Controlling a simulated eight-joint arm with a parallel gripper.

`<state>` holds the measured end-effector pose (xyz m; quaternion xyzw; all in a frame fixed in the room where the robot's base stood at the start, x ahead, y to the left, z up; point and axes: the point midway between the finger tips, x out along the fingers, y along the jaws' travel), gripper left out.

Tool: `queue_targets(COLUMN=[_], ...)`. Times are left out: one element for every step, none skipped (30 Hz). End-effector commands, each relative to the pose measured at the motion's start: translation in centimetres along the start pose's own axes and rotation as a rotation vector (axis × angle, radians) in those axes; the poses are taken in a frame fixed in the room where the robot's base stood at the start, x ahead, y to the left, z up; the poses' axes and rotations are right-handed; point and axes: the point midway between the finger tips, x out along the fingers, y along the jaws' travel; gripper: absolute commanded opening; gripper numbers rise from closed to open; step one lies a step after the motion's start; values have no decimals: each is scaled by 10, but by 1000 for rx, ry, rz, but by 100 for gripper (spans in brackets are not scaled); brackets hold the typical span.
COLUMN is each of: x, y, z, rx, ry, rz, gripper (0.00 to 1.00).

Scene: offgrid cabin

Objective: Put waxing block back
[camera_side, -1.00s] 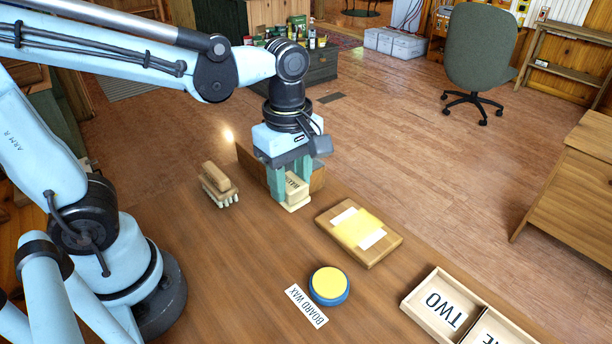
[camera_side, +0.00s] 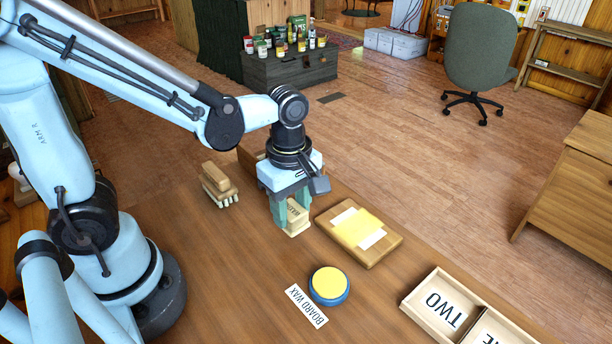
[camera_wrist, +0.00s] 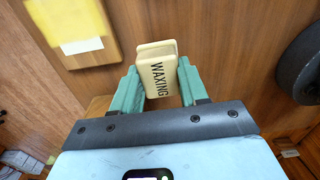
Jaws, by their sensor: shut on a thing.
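The waxing block (camera_side: 296,217) is a pale cream block with dark lettering. My gripper (camera_side: 291,212) is shut on it, one green finger on each side. In the wrist view, the block (camera_wrist: 157,72) stands between the two fingertips with the word WAXING readable. It is low over the table, left of the board with the yellow cloth; I cannot tell whether it touches the tabletop. A two-part wooden tray (camera_side: 409,309) lies at the lower right, with TWO readable in one compartment and the other label partly cut off.
A wooden board (camera_side: 377,251) carries a yellow cloth on white. A blue tin with yellow wax (camera_side: 329,285) sits beside a BOARD WAX label (camera_side: 306,306). A brush (camera_side: 219,184) lies to the left. A brown upright wooden piece (camera_side: 248,163) is partly hidden behind my gripper. The table's left middle is clear.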

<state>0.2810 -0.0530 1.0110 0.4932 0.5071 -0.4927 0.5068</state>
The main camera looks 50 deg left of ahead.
Motion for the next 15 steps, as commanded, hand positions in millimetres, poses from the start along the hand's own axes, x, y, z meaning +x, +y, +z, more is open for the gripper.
queue_targets(x=[4,6,8,10,12,14,16,18,21,22,24,27,28,30,32], y=[0,0,0,0,0,0,0,0,0,0,0,0,0,0,0], z=[0,0,0,0,0,0,0,0,0,0,0,0,0,0,0], rx=[0,0,0,0,0,0,0,0,0,0,0,0,0,0,0], ry=[0,0,0,0,0,0,0,0,0,0,0,0,0,0,0], rz=[0,0,0,0,0,0,0,0,0,0,0,0,0,0,0], gripper=[1,1,1,1,1,1,1,1,1,1,1,1,1,1,1])
